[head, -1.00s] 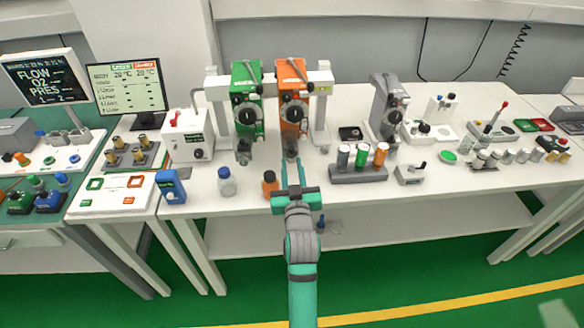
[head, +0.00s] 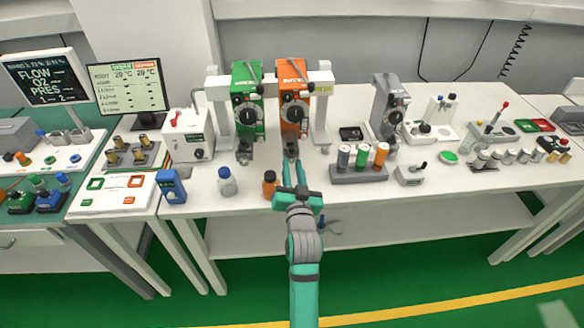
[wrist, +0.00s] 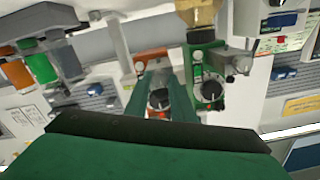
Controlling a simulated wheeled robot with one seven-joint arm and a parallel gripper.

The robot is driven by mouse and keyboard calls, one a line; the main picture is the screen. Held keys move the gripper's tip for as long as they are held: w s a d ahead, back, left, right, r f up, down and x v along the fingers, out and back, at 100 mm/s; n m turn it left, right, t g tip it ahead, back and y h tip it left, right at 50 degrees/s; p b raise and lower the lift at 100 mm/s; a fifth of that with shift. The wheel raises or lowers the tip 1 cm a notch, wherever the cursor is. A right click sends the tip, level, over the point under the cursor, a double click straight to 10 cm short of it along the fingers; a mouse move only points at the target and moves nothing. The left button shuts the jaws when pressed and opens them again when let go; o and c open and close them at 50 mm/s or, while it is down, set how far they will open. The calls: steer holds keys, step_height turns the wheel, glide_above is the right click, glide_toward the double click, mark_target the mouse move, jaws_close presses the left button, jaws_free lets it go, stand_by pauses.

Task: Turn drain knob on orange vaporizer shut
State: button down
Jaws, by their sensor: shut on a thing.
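The orange vaporizer (head: 293,92) hangs on the white rack beside the green one, with a black dial (head: 294,113) on its front. Its drain fitting with the knob (head: 291,149) is at its lower end, low over the bench. My gripper (head: 292,166) reaches up to this fitting from the front. In the wrist view my two green fingers (wrist: 160,77) come close together there, with the dial (wrist: 159,99) showing between them. The gripper is shut on the drain knob, which the fingers largely hide, so its turn angle cannot be read.
The green vaporizer (head: 247,98) stands close on the left. An amber bottle (head: 269,185) stands just left of my gripper, and a white bottle (head: 227,182) farther left. A rack of coloured cylinders (head: 360,172) is on the right. The bench front edge lies below my wrist.

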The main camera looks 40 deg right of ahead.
steer(key=shift+m, duration=0.6)
steer(key=shift+f, duration=0.1)
steer(key=c, duration=1.5)
jaws_free()
steer(key=shift+s+a, duration=0.15)
steer(key=shift+s, duration=0.3)
steer(key=shift+v, duration=4.9)
